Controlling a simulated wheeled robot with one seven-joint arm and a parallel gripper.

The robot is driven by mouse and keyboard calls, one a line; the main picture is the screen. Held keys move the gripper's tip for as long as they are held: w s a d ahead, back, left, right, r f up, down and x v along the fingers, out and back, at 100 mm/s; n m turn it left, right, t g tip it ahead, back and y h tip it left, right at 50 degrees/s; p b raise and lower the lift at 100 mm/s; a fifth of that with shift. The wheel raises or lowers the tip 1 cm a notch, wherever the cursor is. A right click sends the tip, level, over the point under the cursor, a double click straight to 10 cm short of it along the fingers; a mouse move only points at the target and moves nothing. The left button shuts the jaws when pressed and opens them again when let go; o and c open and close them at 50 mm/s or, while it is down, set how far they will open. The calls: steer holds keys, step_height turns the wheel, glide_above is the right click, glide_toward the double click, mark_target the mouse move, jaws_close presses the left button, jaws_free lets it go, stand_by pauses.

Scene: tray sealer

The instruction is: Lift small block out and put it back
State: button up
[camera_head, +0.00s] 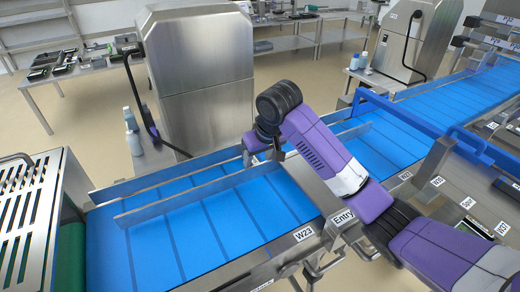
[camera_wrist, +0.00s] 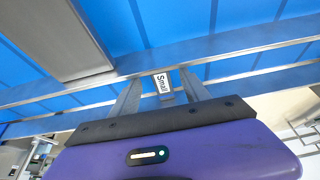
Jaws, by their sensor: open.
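The small block, a grey piece with a white label reading "Small" (camera_wrist: 162,84), shows in the wrist view at the metal rail of the blue conveyor. My gripper (camera_wrist: 160,93) is open, with one finger on each side of the block. I cannot tell whether either finger touches it. The block cannot be made out there.
The blue conveyor (camera_head: 209,222) has metal rails along it and a "W23" label (camera_head: 303,233) on its near side. A blue guard bar (camera_head: 400,114) crosses at the right. A slotted metal cover (camera_head: 27,222) stands left. Bottles (camera_head: 133,143) stand behind the belt.

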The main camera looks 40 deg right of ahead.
steer(key=shift+x, duration=1.15)
jaws_close()
step_height(320, 180, up, 15)
steer(key=p, duration=0.8)
steer(key=shift+p, duration=0.3)
stand_by(1.2)
steer(key=shift+s, duration=0.15)
